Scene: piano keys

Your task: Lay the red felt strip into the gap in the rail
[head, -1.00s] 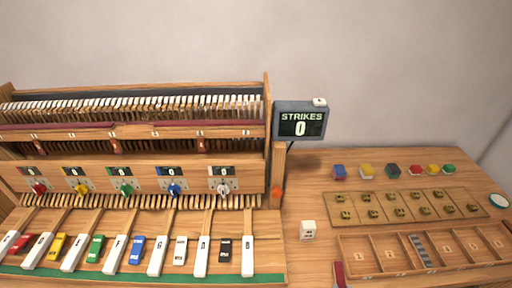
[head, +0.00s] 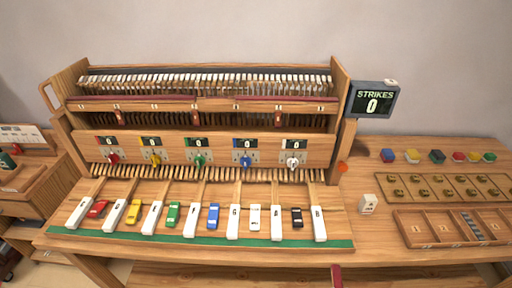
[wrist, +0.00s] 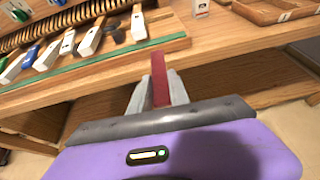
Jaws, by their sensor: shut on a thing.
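My gripper (wrist: 157,95) is shut on the red felt strip (wrist: 158,76), which stands up between the two grey fingers in the wrist view. The strip's upper end also shows at the bottom edge of the head view (head: 336,275), in front of the table; the gripper itself is out of that view. The long rail (head: 232,102) with dark red felt runs across the piano above the dials. The strip is apart from the rail, lower and nearer to me.
The strikes display (head: 374,100) stands right of the piano. A white block (head: 368,203), a compartment tray (head: 411,232) and several coloured blocks lie on the right table. A side table (head: 30,200) stands left.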

